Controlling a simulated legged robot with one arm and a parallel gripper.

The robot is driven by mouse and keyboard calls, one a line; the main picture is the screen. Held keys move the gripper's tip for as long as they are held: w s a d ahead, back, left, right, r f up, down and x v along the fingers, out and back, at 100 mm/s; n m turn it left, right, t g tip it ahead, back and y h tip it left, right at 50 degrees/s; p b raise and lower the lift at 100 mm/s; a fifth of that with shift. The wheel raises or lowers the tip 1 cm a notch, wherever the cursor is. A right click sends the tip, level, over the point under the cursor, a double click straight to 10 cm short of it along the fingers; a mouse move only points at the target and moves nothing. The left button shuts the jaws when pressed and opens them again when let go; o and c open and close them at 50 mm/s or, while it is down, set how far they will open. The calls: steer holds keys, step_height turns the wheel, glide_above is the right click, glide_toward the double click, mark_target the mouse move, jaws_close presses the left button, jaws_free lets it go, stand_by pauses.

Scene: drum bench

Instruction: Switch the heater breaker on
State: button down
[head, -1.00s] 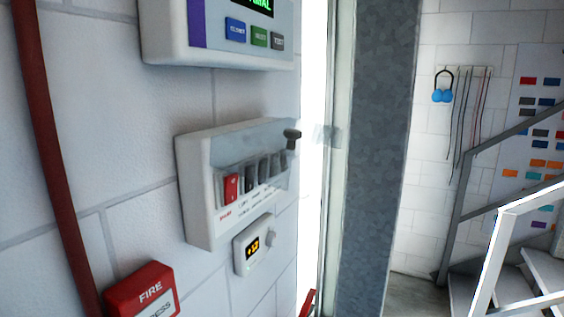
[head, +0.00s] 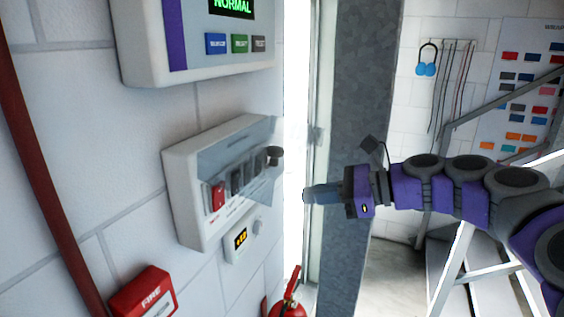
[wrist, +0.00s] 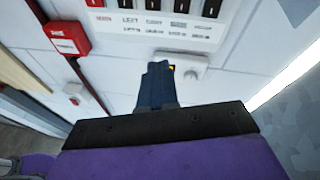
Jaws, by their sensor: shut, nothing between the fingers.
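The breaker box (head: 182,190) is a white wall unit in the head view. It holds a red switch (head: 218,197) at its left and several dark switches (head: 237,182). A clear cover (head: 262,182) with a dark knob (head: 274,153) juts out over the switches; its exact angle is hard to tell. My gripper (head: 308,194) is shut and empty, to the right of the box and apart from it. In the wrist view, my gripper (wrist: 154,68) points towards the wall below the switch row (wrist: 180,8). The labels are too blurred to tell which switch is the heater's.
A small thermostat (head: 236,246) sits just below the box. An alarm panel (head: 148,50) hangs above it. A red fire box (head: 140,292) is at lower left, and an extinguisher (head: 288,308) stands below. A grey post (head: 352,110) is behind my gripper.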

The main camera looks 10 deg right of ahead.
steer(key=w+d+r+m+t, duration=0.2)
steer(key=d+r+m, duration=0.1)
steer(key=d, duration=0.4)
steer(key=shift+w+r+m+t+p, duration=0.2)
steer(key=shift+m+t+p, duration=0.15)
steer(key=shift+m, duration=0.15)
steer(key=shift+a+f, duration=0.1)
steer(key=shift+a, duration=0.05)
steer(key=b+x, duration=0.1)
steer(key=x, duration=1.2)
steer(key=shift+w+a, duration=0.15)
steer(key=shift+a, duration=0.3)
steer(key=shift+w+a+y, duration=0.1)
steer(key=shift+w+y, duration=0.05)
steer(key=shift+y, duration=0.25)
steer(key=shift+p, duration=0.45)
